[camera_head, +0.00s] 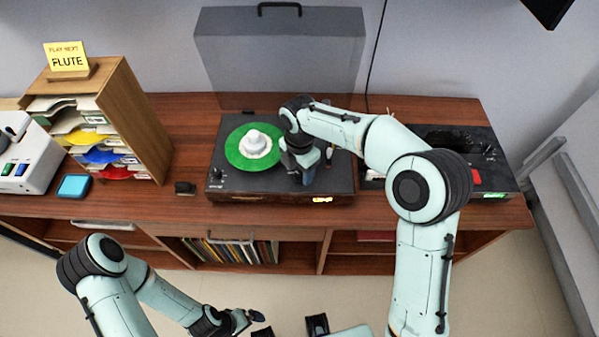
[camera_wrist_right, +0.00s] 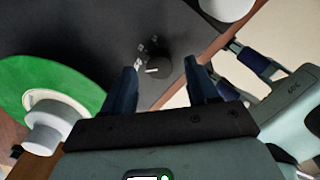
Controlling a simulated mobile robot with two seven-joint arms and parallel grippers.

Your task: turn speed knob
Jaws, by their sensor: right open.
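The turntable (camera_head: 228,181) is a dark box with a wooden front, carrying a green record (camera_head: 239,146) with a white centre piece (camera_head: 256,143). The record also shows at the left of the right wrist view (camera_wrist_right: 50,78). In that view, a small dark round speed knob (camera_wrist_right: 157,67) with a white pointer line sits between and beyond the fingertips of my open right gripper (camera_wrist_right: 161,78). I cannot tell whether they touch it. In the head view, my right gripper (camera_head: 302,168) hides that knob, right of the record. My left gripper (camera_head: 240,319) is low, in front of the cabinet; its jaws are unclear.
A clear lid (camera_head: 280,55) stands up behind the turntable. A dark mixer-like device (camera_head: 478,150) stands to its right. A wooden sorter (camera_head: 140,115) with coloured sleeves, a blue pad (camera_head: 74,186) and a white machine (camera_head: 30,160) are at left. Records fill a shelf below.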

